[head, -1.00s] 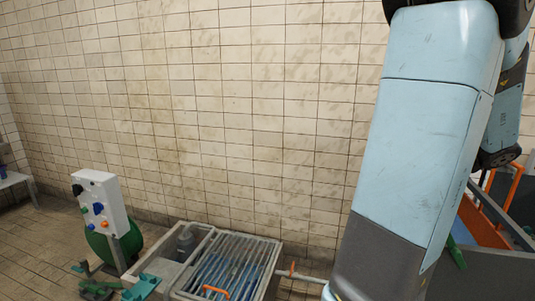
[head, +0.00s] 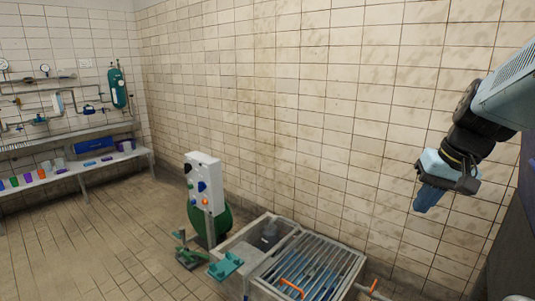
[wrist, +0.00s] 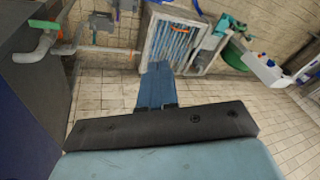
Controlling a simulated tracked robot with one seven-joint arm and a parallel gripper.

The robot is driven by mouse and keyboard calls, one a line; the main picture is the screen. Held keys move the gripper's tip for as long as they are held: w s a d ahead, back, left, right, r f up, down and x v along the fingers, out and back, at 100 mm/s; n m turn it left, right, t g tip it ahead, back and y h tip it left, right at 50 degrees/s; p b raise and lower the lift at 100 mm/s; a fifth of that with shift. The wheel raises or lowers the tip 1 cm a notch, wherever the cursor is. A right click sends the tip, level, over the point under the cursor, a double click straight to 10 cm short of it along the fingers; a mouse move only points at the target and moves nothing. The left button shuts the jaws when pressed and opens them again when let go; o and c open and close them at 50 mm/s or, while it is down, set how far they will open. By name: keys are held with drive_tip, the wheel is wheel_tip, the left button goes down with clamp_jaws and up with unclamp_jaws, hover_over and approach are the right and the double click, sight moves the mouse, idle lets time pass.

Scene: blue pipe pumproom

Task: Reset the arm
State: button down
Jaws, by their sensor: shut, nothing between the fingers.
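My gripper (head: 428,198) hangs at the right of the head view, on my arm that comes in from the right edge. Its blue fingers point down and a little left, and they are shut with nothing between them. It is in the air in front of the tiled wall, touching nothing. In the wrist view the blue fingers (wrist: 157,84) show at the centre, together, with tiled floor beyond them.
A grated basin (head: 310,268) stands low against the wall, also in the wrist view (wrist: 172,42). Left of it is a white control box (head: 203,180) over a green tank (head: 208,222). A bench (head: 85,168) with several cups is at far left. The left floor is open.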

drive_tip(key=s+a+r+n+t+h, duration=0.1)
drive_tip(key=s+a+r+n+t, duration=0.1)
drive_tip(key=a, duration=0.7)
drive_tip(key=shift+s+a+n+h, duration=0.3)
drive_tip(key=shift+s+n, duration=0.2)
drive_tip(key=shift+s, duration=0.6)
